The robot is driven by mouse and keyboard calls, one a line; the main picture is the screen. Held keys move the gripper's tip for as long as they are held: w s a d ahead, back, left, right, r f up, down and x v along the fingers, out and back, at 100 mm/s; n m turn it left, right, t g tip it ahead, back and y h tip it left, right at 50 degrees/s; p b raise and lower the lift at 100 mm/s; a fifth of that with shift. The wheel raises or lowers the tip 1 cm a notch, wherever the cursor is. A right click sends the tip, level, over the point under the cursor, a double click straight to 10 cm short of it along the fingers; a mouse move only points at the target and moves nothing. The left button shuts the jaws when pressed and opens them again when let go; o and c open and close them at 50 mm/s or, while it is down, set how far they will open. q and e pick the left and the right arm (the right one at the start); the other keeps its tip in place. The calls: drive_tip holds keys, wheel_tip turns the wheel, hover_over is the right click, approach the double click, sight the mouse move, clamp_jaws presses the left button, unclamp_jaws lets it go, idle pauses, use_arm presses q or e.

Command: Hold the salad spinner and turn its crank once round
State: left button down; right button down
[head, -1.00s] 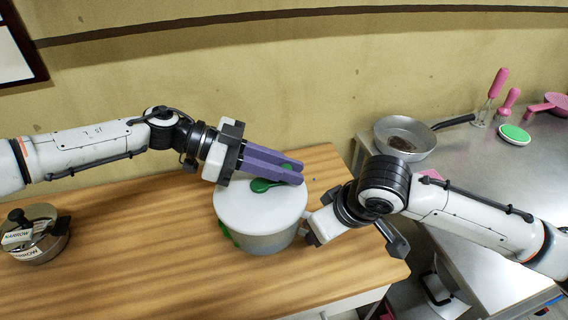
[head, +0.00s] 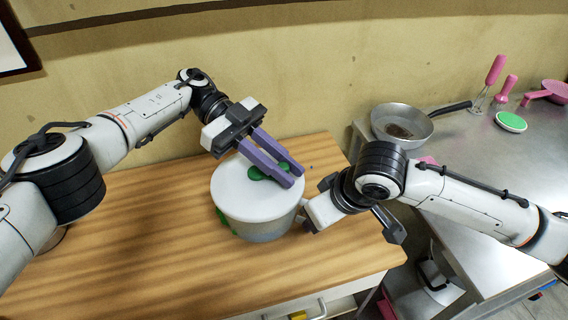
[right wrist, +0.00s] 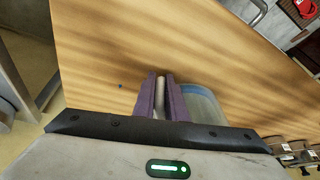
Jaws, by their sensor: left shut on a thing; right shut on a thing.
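The salad spinner (head: 240,198) stands upright on the wooden table, with a white lid and a green crank (head: 258,174) on top. My left gripper (head: 290,176) reaches over the lid from behind and is shut on the crank, whose gripped end is partly hidden between the purple fingers. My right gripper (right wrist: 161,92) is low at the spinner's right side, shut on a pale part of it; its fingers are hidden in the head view. The bluish bowl wall (right wrist: 203,102) shows beside the fingers in the right wrist view.
The wooden table (head: 130,225) is clear to the left of the spinner. On the metal counter (head: 465,165) at the right are a frying pan (head: 401,123), a green-topped round thing (head: 511,121) and pink utensils (head: 494,72). The wall is close behind.

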sight(283, 167)
use_arm(q)
drive_tip(key=shift+s+a, duration=0.1)
drive_tip(key=shift+s, duration=0.05)
idle(0.4)
drive_tip(key=c, duration=1.6)
unclamp_jaws()
drive_tip(key=shift+c, duration=0.2)
wheel_tip(283, 167, up, 10)
drive_tip(key=shift+f, duration=0.1)
